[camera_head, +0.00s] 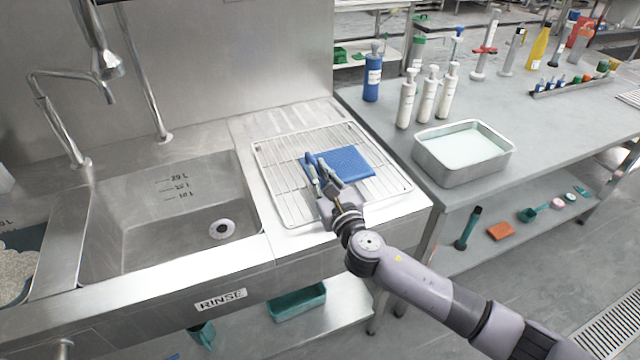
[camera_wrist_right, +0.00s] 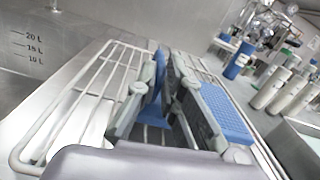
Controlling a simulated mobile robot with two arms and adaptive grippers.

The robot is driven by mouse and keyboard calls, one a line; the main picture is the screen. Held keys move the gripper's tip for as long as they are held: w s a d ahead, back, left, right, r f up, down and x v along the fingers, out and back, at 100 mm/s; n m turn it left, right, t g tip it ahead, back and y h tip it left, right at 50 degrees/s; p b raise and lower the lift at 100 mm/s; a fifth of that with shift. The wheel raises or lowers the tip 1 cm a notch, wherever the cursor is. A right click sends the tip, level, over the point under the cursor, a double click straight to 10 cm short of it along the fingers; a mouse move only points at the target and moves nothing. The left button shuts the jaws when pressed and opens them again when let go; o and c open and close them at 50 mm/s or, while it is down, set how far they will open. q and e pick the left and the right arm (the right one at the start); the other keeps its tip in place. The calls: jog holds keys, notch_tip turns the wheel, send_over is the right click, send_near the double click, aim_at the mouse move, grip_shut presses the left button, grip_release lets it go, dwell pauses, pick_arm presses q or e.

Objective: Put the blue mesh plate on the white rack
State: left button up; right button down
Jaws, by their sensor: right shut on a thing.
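The blue mesh plate (camera_head: 348,162) lies flat or nearly flat over the white wire rack (camera_head: 270,170), which sits on the steel drainboard right of the sink. My right gripper (camera_head: 323,172) is shut on the plate's left edge, where an upright blue part stands between the fingers. In the right wrist view that blue part (camera_wrist_right: 154,108) shows between the fingers, and the mesh surface (camera_wrist_right: 228,115) shows beyond the right finger. Whether the plate touches the rack's wires all along cannot be told. My left gripper is not in view.
The sink basin (camera_head: 180,225) is on the left, with a tap (camera_head: 60,110). On the right bench stand a steel tray of pale liquid (camera_head: 465,155), white bottles (camera_head: 407,98) and a blue bottle (camera_head: 373,75). The rack's left side and front right are bare.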

jog(key=shift+f, duration=1.05)
jog(key=shift+f, duration=0.15)
jog(key=c, duration=1.7)
grip_release()
jog(key=v, duration=1.2)
jog(key=shift+r+b, duration=0.2)
jog(key=shift+b, duration=0.1)
